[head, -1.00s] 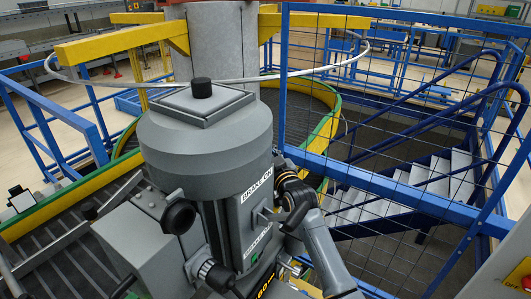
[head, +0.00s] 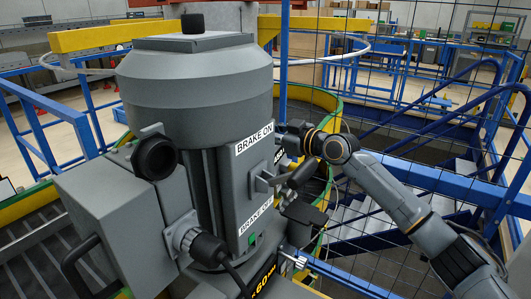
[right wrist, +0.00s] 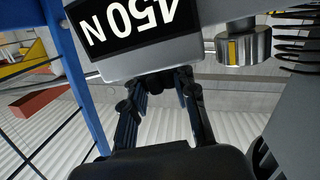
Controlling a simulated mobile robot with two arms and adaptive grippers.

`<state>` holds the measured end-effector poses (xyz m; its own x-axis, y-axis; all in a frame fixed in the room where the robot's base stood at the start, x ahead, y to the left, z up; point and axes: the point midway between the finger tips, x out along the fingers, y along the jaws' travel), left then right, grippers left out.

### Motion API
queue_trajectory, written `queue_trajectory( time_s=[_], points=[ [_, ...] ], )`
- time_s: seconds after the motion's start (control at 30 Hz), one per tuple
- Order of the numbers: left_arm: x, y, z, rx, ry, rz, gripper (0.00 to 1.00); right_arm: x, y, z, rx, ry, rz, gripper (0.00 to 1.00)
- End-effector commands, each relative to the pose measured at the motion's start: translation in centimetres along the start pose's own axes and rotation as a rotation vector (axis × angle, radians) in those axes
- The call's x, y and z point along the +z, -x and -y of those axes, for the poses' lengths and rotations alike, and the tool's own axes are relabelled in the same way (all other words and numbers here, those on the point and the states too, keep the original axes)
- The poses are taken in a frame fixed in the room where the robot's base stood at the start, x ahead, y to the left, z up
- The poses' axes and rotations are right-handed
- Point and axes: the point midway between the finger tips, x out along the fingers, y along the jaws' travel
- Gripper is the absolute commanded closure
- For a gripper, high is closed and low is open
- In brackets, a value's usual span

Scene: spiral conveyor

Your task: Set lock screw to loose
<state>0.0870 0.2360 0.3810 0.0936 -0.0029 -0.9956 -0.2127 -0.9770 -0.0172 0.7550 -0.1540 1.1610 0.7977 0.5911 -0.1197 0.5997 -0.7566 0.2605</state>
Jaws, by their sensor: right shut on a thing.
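A grey motor unit (head: 195,90) with "BRAKE ON" and "BRAKE OFF" labels fills the middle of the head view. In the right wrist view, my right gripper (right wrist: 160,82) has its fingers closed together on a small dark part at the lower edge of the "450 N" plate (right wrist: 125,28). The fingers cover most of that part, so I cannot tell whether it is the lock screw. A ridged metal knob (right wrist: 245,46) with a yellow mark is to the right, apart from the fingers. In the head view the fingertips are hard to make out. My left gripper is not in view.
A brake lever (head: 265,182) sticks out between the two labels. A black round knob (head: 156,158) is on the motor's left side. Blue railing with wire mesh (head: 400,172) stands close behind my right arm. Yellow-green conveyor edging (head: 325,230) curves around behind the motor.

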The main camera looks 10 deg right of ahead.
Motion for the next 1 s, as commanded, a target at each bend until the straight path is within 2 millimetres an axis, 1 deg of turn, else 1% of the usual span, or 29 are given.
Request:
queue_trajectory(
  time_s=[0.03,0.2,0.3,0.43,0.7,1.0],
  points=[
    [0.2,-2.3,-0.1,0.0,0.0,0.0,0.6,0.9,-0.1,0.0,-0.023,0.005,-0.003,1.0],
    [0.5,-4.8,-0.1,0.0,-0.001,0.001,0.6,0.6,-0.1,0.0,-0.124,0.015,-0.003,1.0],
    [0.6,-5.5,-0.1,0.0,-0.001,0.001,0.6,0.3,-0.1,0.0,-0.184,0.023,-0.004,1.0],
    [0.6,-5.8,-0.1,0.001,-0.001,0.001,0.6,0.0,-0.1,0.0,-0.26,0.033,-0.004,1.0],
    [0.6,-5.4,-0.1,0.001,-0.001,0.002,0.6,-0.2,-0.1,0.0,-0.384,0.051,-0.003,1.0],
    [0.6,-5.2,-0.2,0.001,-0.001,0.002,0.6,0.0,-0.1,0.1,-0.436,0.063,-0.001,1.0]
  ],
)
